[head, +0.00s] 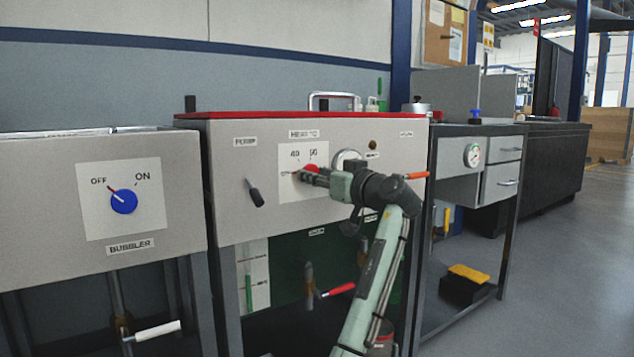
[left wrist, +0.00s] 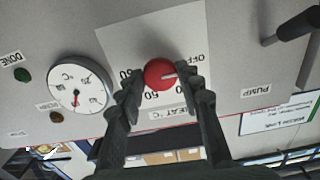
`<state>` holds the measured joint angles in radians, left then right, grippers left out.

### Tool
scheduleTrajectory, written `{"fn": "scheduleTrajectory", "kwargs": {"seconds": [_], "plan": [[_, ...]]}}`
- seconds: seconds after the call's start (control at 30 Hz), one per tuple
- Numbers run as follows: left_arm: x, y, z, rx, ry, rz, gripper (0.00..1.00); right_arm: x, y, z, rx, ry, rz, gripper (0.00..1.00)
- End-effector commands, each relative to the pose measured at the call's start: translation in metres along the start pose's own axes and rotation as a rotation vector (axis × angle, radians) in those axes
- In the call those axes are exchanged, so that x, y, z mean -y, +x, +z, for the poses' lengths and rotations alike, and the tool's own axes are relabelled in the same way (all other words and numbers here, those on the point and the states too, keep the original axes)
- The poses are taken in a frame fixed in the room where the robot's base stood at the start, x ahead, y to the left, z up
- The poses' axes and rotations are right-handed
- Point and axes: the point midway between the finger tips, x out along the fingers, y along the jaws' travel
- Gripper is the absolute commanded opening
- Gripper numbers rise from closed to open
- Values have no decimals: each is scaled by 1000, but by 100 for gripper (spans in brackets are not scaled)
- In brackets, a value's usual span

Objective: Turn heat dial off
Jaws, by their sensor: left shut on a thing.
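The heat dial is a red round knob (head: 311,169) on a white scale plate (head: 290,187) on the front of the grey cabinet with the red top edge. My left gripper (head: 314,175) reaches it from the right and hides part of the plate. In the left wrist view, the red knob (left wrist: 159,72) sits between the two fingertips of my left gripper (left wrist: 160,82), which are shut on it. The white mark on the knob points to the right in that view, below the OFF print. My right gripper is in neither view.
A pump lever (head: 254,193) sticks out left of the heat plate. A round gauge (left wrist: 79,87) is beside the dial in the left wrist view. A blue bubbler knob (head: 124,201) is on the left cabinet. A red-handled valve (head: 338,290) is below. Open floor (head: 570,270) lies at right.

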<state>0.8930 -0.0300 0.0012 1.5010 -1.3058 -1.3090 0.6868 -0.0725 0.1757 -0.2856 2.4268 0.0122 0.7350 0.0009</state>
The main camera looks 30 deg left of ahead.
Motion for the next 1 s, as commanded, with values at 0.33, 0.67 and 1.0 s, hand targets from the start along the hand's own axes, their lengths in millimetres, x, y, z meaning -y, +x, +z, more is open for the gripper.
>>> {"fn": "scheduleTrajectory", "kwargs": {"seconds": [0.33,0.67,1.0], "plan": [[0,-1,0,-1,-39,1,7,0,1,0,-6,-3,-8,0],[0,0,-1,-1,-39,1,44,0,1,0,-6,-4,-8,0],[0,0,0,-1,-37,0,56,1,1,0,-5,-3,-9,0]]}}
